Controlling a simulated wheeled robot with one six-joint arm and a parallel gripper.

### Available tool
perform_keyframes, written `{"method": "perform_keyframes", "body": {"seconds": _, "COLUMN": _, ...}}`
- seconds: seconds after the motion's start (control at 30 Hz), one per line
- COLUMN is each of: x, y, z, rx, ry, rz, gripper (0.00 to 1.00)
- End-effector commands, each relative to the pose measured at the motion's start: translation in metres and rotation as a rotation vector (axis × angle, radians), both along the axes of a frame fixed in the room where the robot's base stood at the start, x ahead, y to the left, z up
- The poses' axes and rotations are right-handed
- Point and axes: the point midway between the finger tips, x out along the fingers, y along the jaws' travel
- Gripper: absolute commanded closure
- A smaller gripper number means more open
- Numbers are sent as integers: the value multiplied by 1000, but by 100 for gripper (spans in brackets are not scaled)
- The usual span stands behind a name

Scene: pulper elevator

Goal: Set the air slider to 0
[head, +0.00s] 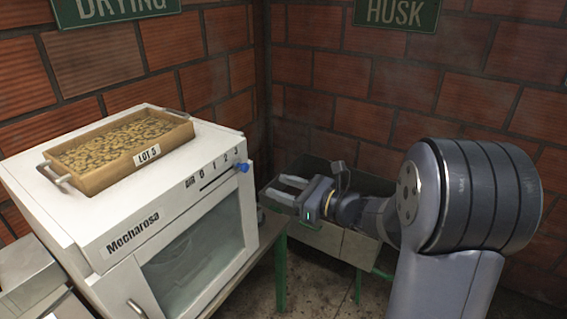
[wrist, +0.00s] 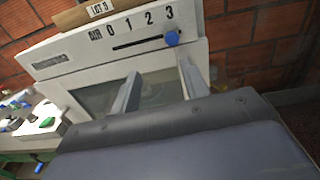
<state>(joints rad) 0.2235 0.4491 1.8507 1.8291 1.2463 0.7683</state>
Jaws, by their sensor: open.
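The air slider's blue knob (head: 243,167) sits at the right end of its slot, under the 3, on the front of the white Mecharosa dryer (head: 120,225). The knob also shows in the wrist view (wrist: 172,38), at the right end of the dark slot (wrist: 137,43) below the marks AIR 0 1 2 3. My gripper (head: 283,190) is open and empty, to the right of the dryer and apart from the knob. In the wrist view my gripper's two fingers (wrist: 160,75) point toward the dryer front, with the knob beyond and slightly above their tips.
A wooden tray of beans (head: 120,142) labelled LOT 5 rests on top of the dryer. A grey metal bin (head: 335,240) on green legs stands below and behind my gripper. Brick walls close the corner behind. Small items lie on a table at left in the wrist view (wrist: 30,125).

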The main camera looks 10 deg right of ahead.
Motion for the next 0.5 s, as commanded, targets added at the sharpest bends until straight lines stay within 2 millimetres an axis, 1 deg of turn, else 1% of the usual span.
{"method": "perform_keyframes", "body": {"seconds": 0.07, "x": 7, "y": -5, "z": -2, "rx": 37, "ry": 10, "rz": -21, "gripper": 56}}
{"method": "perform_keyframes", "body": {"seconds": 0.17, "x": 13, "y": -3, "z": 0, "rx": 53, "ry": 12, "rz": -29, "gripper": 56}}
{"method": "perform_keyframes", "body": {"seconds": 0.27, "x": 19, "y": 6, "z": 2, "rx": 53, "ry": 11, "rz": -27, "gripper": 56}}
{"method": "perform_keyframes", "body": {"seconds": 0.5, "x": 46, "y": 43, "z": 2, "rx": 50, "ry": 12, "rz": -25, "gripper": 56}}
